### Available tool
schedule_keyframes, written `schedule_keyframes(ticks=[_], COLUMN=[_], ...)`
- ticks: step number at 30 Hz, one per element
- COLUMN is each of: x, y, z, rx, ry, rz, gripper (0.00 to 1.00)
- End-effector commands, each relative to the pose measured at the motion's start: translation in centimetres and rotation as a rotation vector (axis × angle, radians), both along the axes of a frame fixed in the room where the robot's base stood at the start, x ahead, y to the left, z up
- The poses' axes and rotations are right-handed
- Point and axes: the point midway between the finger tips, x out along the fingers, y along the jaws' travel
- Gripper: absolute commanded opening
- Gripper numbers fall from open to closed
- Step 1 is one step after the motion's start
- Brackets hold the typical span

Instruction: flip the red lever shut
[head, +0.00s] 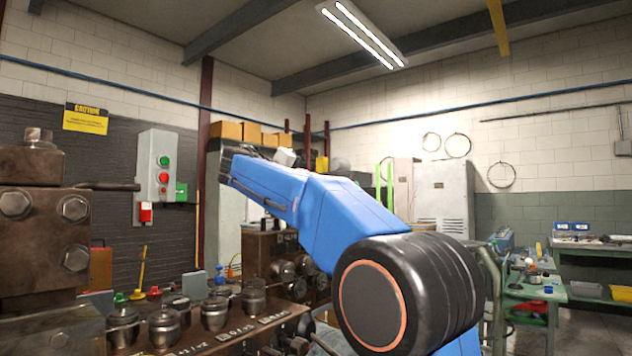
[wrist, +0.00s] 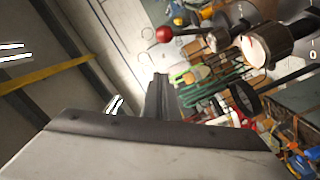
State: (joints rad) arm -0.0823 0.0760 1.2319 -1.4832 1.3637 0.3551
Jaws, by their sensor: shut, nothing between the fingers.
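In the wrist view a red ball knob (wrist: 163,34) sits on the end of a thin rod beside metal machine parts. I cannot tell whether it is the red lever. In the head view a small red part (head: 145,213) shows at the foot of the grey control box (head: 153,170); whether it is a lever, and how it is set, is too small to tell. My gripper (wrist: 158,82) is shut and empty in the wrist view, its dark fingers apart from the red knob in the picture. In the head view my blue arm reaches up and left, and the fingertips are not clear.
A heavy brown machine block (head: 30,220) stands at the left. A bench with several metal knobs (head: 214,312) lies in front. A brown machine unit (head: 272,255) stands behind my arm. A green workbench (head: 530,292) is at the right. The space above the machines looks open.

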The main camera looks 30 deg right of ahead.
Motion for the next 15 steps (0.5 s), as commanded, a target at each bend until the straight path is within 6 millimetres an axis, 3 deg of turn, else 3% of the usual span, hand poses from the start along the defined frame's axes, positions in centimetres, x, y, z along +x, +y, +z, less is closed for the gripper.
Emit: schedule_keyframes(ticks=[9, 15], x=[-1.3, -1.8], y=[4.7, 6.0], z=[0.1, 0.2], rx=[-0.002, -0.001], ry=[0.0, 0.001], rz=[0.004, 0.002], gripper=[0.0, 0.0])
